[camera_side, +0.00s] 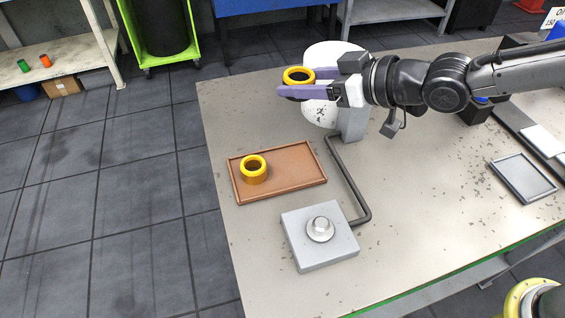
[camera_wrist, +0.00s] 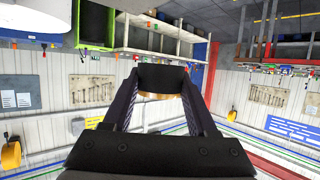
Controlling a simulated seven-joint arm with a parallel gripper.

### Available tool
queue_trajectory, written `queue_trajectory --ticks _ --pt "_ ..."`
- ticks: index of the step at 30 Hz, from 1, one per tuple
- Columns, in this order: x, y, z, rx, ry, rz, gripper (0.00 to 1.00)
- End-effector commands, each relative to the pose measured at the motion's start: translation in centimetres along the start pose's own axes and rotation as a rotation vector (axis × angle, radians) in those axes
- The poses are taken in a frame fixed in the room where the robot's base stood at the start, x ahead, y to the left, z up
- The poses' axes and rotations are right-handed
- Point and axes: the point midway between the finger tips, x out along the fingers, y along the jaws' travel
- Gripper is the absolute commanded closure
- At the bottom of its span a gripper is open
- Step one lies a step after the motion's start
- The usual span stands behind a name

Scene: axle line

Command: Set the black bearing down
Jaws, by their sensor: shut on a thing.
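My gripper (camera_side: 298,83) has purple fingers and is shut on the black bearing (camera_side: 299,86), a short ring with a yellow top rim and a dark body. It is held above the far left part of the bench, roughly level, with nothing visible touching it from below. One finger hides part of its near side. In the wrist view the black bearing (camera_wrist: 162,77) sits between the two fingertips, with a yellow-orange edge below. A second ring (camera_side: 254,175), yellow on top and orange-brown below, stands in the left part of the brown tray (camera_side: 305,182).
A grey block (camera_side: 340,249) with a round silver boss (camera_side: 320,228) stands in front of the tray. A bent dark rod (camera_side: 349,178) runs right of the tray. White rounded shapes (camera_side: 322,112) stand behind my gripper. A grey tray (camera_side: 523,178) lies at right. The tray's right part is bare.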

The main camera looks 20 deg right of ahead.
Motion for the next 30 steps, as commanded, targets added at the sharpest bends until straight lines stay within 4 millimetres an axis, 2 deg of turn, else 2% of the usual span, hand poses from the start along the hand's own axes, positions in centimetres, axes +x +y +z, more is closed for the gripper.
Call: queue_trajectory --ticks 12,15,23,30 --pt "3.7 0.1 9.1 0.001 -0.006 0.002 1.0" --pt "4.5 0.0 10.8 -0.001 -0.004 0.002 1.0" --pt "5.4 0.0 12.9 -0.001 0.0 0.001 1.0" --pt "6.5 0.1 15.7 0.0 -0.001 0.002 1.0"
